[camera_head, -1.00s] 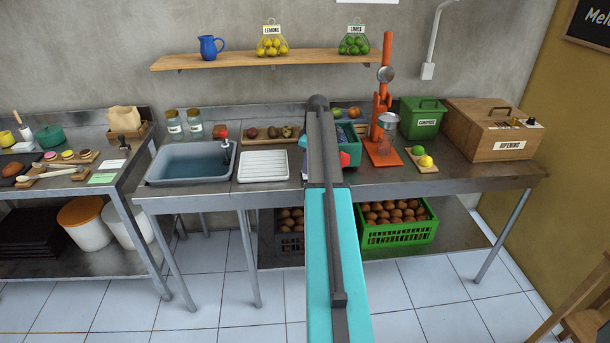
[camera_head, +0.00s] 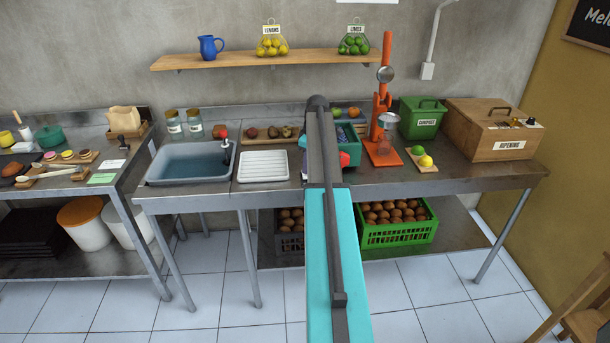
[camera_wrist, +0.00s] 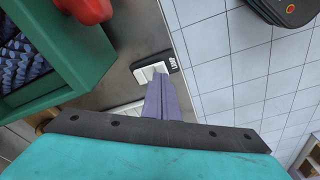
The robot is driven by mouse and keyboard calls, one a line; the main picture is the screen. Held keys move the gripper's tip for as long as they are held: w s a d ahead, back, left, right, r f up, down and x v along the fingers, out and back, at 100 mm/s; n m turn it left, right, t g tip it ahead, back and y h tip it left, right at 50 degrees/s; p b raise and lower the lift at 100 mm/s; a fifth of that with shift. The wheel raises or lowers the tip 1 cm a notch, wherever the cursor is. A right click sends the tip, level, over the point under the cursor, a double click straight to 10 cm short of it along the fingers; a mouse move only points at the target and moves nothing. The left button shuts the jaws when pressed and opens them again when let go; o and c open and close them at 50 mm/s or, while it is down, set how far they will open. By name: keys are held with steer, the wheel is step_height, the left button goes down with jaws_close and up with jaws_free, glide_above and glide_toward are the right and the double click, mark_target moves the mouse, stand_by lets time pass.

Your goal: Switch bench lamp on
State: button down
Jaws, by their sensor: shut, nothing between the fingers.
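In the wrist view a small pale switch plate (camera_wrist: 148,74) with a black label reading "LAMP" (camera_wrist: 168,64) sits on the metal bench near its edge. My gripper (camera_wrist: 158,82), with purple fingers, is shut and empty. Its fingertips overlap the plate's lower edge in the picture; I cannot tell whether they touch it. Which way the switch is set is too small to tell. In the head view my own arm hides the gripper and the switch. I cannot make out a bench lamp in either view.
A green crate (camera_wrist: 72,75) and a red object (camera_wrist: 88,8) lie close to the left in the wrist view. Another pale item (camera_wrist: 122,112) is partly hidden below the switch. An orange press (camera_head: 381,105), compost bin (camera_head: 424,122) and wooden ripening box (camera_head: 500,148) stand to the right.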

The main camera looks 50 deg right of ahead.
steer(key=shift+f, duration=0.7)
stand_by(0.6)
step_height(320, 180, up, 7)
steer(key=p, duration=0.3)
stand_by(1.1)
stand_by(0.5)
